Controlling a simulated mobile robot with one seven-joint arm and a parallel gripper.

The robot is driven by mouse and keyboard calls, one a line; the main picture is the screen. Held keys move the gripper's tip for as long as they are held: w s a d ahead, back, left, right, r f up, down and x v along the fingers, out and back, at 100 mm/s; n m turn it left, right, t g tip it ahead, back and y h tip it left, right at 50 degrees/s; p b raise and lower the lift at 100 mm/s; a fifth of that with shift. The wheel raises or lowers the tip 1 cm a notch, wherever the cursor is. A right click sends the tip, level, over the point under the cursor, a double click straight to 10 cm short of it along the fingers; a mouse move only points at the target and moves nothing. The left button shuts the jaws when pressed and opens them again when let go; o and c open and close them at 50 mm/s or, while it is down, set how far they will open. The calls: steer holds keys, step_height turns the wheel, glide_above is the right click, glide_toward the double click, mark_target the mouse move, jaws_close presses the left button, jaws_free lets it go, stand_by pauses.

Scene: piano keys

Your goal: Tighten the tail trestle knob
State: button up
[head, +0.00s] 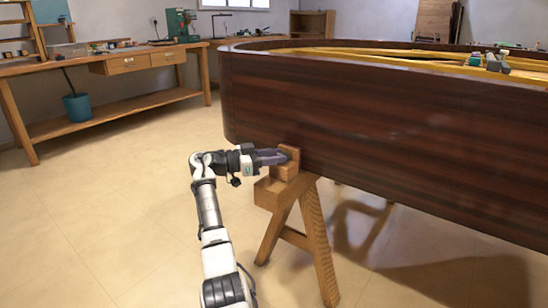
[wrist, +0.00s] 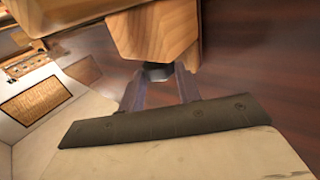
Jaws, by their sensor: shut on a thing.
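The tail trestle (head: 321,237) is a wooden sawhorse under the curved tail of the dark piano case (head: 400,135). A wooden block (head: 290,172) stands on its top, against the case. In the wrist view, the dark knob (wrist: 157,72) sticks out below a wooden block (wrist: 155,35). My gripper (head: 275,157) reaches in from the left at the block in the head view. In the wrist view, my gripper (wrist: 160,82) has its two fingers on either side of the knob, shut on it. The knob is hidden in the head view.
A long workbench (head: 120,64) with drawers runs along the left wall. A blue bucket (head: 77,107) stands on its lower shelf. The tiled floor (head: 130,200) left of my arm is clear.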

steer(key=o, duration=1)
steer(key=shift+c, duration=0.2)
steer(key=shift+n+t+p, duration=0.3)
steer(key=shift+t+p, duration=0.05)
steer(key=shift+t, duration=0.15)
